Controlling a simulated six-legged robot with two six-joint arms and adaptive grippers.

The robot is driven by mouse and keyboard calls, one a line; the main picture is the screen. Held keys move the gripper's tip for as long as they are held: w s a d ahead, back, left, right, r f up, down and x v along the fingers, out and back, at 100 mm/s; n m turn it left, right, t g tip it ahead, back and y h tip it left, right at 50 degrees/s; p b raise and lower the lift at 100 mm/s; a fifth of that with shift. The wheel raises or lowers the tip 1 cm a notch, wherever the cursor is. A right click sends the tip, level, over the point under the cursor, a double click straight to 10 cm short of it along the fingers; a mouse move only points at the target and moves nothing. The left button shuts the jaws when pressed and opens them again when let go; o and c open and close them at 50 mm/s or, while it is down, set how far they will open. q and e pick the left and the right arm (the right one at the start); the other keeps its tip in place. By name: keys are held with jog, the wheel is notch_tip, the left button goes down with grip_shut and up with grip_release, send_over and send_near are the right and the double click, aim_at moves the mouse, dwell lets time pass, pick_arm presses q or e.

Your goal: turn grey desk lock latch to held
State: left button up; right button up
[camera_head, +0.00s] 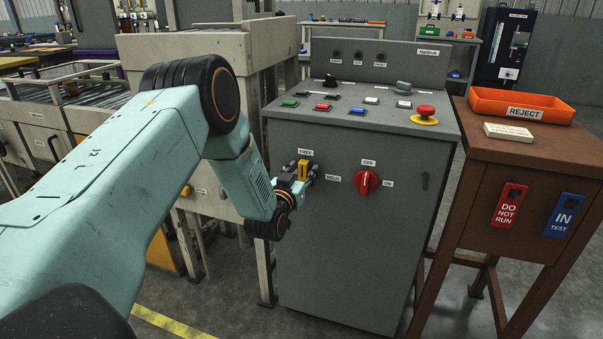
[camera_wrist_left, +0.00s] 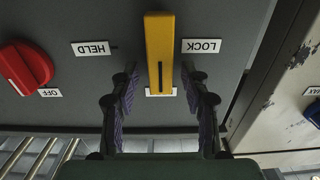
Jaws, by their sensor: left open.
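The lock latch is a yellow bar with a dark line along it, on the front of the grey desk (camera_head: 340,250). In the wrist view the latch (camera_wrist_left: 160,50) stands upright, its dark-lined end over a mostly covered label. The HELD label (camera_wrist_left: 91,48) is left of it and the LOCK label (camera_wrist_left: 201,46) right, both upside down. My left gripper (camera_wrist_left: 163,82) is open, with one finger on each side of the latch's lined end and visible gaps between. In the head view my left gripper (camera_head: 305,172) is at the desk front, by the FREE label, partly hiding the latch.
A red OFF/ON knob (camera_head: 367,182) is close to the right of my gripper. The desk top has several buttons and a red emergency stop (camera_head: 426,112). A brown stand (camera_head: 530,150) with an orange REJECT tray (camera_head: 522,98) is at the right.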

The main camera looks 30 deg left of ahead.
pick_arm(q)
grip_shut()
dwell(0.5)
jog(key=m+p, duration=0.2)
jog(key=shift+d+m, duration=0.3)
jog(key=shift+m, duration=0.1)
jog(key=m+p, duration=0.1)
jog(key=m, duration=0.1)
jog(key=m+p, duration=0.2)
jog(key=shift+w+d+f, duration=0.15)
jog(key=shift+d, duration=0.25)
jog(key=m+p, duration=0.1)
jog(key=m, duration=0.2)
jog(key=f+m+p, duration=0.1)
jog(key=m, duration=0.3)
jog(key=d+f+m+p, duration=0.1)
jog(key=m, duration=0.3)
jog(key=shift+w+f, duration=0.1)
